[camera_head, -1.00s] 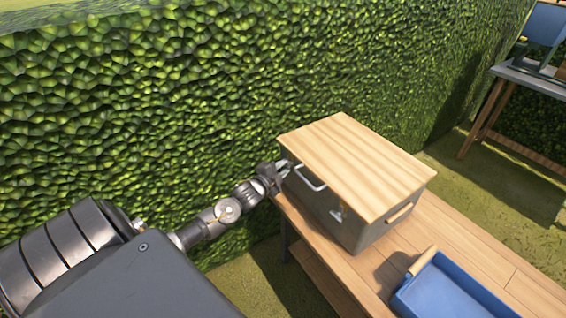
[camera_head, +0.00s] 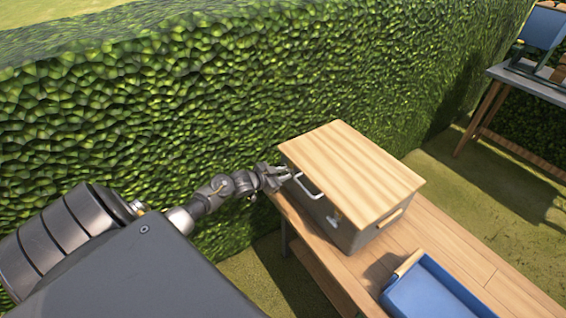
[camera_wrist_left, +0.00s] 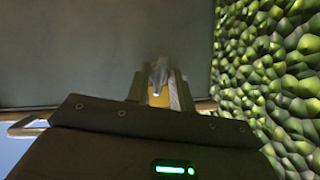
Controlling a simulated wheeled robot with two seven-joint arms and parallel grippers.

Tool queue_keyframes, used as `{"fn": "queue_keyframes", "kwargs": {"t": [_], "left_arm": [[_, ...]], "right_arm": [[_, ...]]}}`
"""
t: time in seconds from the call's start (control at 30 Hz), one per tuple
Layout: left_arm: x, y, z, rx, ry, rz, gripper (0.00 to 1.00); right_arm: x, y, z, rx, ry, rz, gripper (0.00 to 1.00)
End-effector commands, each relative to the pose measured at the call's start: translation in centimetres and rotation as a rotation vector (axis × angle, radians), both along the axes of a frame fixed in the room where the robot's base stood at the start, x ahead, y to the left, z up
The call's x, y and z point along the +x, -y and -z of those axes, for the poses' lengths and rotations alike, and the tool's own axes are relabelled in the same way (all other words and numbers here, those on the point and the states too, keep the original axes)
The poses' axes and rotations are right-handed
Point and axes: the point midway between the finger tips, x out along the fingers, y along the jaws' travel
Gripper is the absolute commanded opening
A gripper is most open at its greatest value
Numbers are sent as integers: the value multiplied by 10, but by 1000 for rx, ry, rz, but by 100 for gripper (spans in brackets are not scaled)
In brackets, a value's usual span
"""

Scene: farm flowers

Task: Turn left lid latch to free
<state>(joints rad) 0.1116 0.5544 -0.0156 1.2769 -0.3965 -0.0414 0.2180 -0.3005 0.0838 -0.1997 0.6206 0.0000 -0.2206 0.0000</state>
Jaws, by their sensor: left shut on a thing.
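A grey box with a light wooden lid (camera_head: 350,170) stands on the wooden bench. Its front has a pale bar handle (camera_head: 309,188) and a small metal latch (camera_head: 334,219) on the right. My left gripper (camera_head: 285,174) is at the left end of the box front, where the left lid latch is mostly hidden behind the fingers. In the left wrist view the fingers (camera_wrist_left: 160,92) are shut around a small metal latch piece (camera_wrist_left: 158,74) against the grey box wall (camera_wrist_left: 80,50). My right gripper is not in view.
A blue tray (camera_head: 440,299) with a wooden handle sits on the bench (camera_head: 470,253), right of the box. A tall hedge (camera_head: 200,100) runs close behind the arm and box. Another table (camera_head: 530,80) stands at the far right.

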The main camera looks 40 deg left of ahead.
Motion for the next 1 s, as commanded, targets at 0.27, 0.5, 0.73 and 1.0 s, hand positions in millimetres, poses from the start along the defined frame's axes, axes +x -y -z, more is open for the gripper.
{"fn": "queue_keyframes", "kwargs": {"t": [0.27,0.5,0.73,1.0], "left_arm": [[0,-2,0,-158,-48,-1,1],[0,-2,0,-228,-71,0,1],[0,-2,0,-247,-75,0,1],[0,-2,1,-247,-75,0,1]], "right_arm": [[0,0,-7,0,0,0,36],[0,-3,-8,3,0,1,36],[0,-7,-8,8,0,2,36],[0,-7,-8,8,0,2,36]]}}
